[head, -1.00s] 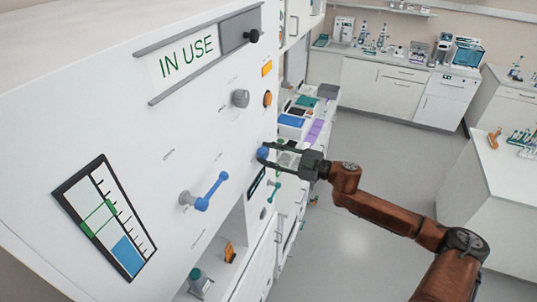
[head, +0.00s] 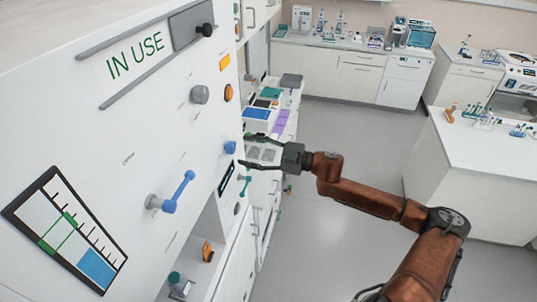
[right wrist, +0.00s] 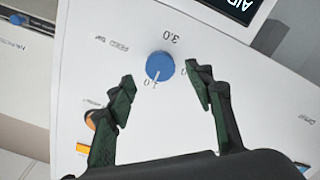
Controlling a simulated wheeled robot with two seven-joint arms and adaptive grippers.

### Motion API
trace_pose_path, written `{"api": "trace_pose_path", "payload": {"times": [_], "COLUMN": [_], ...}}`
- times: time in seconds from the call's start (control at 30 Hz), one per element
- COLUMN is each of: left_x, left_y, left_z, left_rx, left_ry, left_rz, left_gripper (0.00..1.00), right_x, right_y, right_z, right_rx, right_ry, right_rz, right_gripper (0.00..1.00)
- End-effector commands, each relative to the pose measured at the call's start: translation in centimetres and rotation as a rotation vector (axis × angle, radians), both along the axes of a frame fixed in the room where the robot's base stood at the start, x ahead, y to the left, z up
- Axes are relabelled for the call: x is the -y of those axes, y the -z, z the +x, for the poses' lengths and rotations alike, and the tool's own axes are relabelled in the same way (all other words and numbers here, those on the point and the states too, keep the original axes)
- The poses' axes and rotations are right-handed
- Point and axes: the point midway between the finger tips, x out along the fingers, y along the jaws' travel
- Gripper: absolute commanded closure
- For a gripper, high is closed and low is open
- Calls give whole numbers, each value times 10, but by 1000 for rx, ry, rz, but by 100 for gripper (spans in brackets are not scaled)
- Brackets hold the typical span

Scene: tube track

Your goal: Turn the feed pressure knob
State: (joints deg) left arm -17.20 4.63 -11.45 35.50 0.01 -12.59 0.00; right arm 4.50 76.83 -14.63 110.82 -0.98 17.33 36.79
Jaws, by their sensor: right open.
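The blue round knob (head: 229,147) is on the white panel front, and it also shows in the right wrist view (right wrist: 160,66). There, numbers are printed around it, including 3.0, and its white line points toward the small digits below it, which look like 1.0. My right gripper (head: 246,150) is open and empty, a short way off the panel in front of the knob. In the right wrist view its fingertips (right wrist: 159,76) lie on either side of the knob, which is beyond them and apart from both. My left gripper is not in view.
A blue lever handle (head: 178,192), a grey knob (head: 200,95) and an orange button (head: 228,92) stick out from the panel. A gauge (head: 66,231) with a blue fill and green band is at lower left.

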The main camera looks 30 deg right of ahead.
Motion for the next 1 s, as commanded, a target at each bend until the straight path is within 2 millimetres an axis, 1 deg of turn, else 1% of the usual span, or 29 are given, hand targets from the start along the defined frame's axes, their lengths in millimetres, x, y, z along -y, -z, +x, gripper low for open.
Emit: {"api": "trace_pose_path", "payload": {"times": [0.03,0.3,0.5,0.7,1.0], "left_x": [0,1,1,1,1], "left_y": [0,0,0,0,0], "left_z": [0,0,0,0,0], "left_rx": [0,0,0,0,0], "left_ry": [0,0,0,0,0], "left_rz": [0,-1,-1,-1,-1], "left_gripper": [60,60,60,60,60], "right_x": [6,31,44,49,50], "right_y": [2,2,1,0,0], "right_z": [-6,-34,-49,-55,-55], "right_rx": [-4,-3,-2,1,1], "right_ry": [2,2,1,1,1], "right_rz": [-1,-1,0,-1,0], "right_gripper": [51,51,51,51,51]}}
